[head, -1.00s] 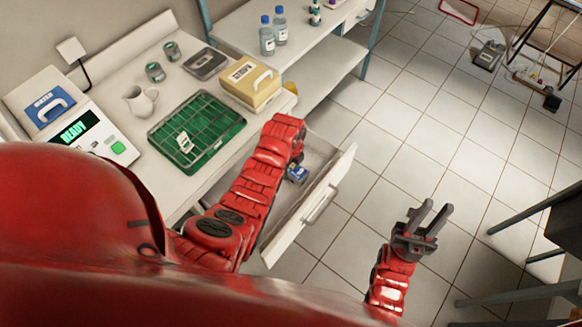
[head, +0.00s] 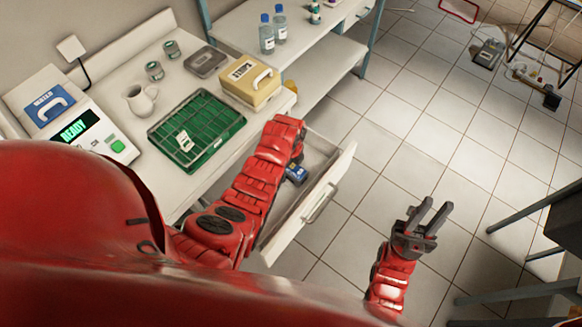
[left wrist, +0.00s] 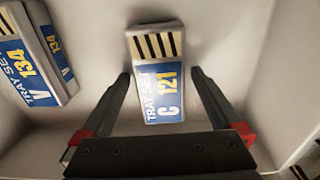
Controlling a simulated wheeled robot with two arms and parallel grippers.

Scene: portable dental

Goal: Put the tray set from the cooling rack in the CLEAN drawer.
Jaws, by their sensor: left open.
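The tray set C 121 (left wrist: 158,90), a slotted block with a blue label, lies in a pale drawer in the left wrist view. My left gripper (left wrist: 160,76) is open, with one finger on each side of it and gaps visible. I cannot tell how far above it the fingers are. In the head view my left arm reaches over the open drawer (head: 325,190) and hides its hand. A blue-labelled block (head: 296,173) shows inside. The cooling rack (head: 215,118) on the green tray holds no tray set, only a small tag. My right gripper (head: 440,204) is open and empty above the floor.
Another tray set, V 134 (left wrist: 35,55), lies at the left of the drawer in the left wrist view. A yellow box (head: 250,82), white jug (head: 141,102) and READY device (head: 90,135) stand on the counter.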

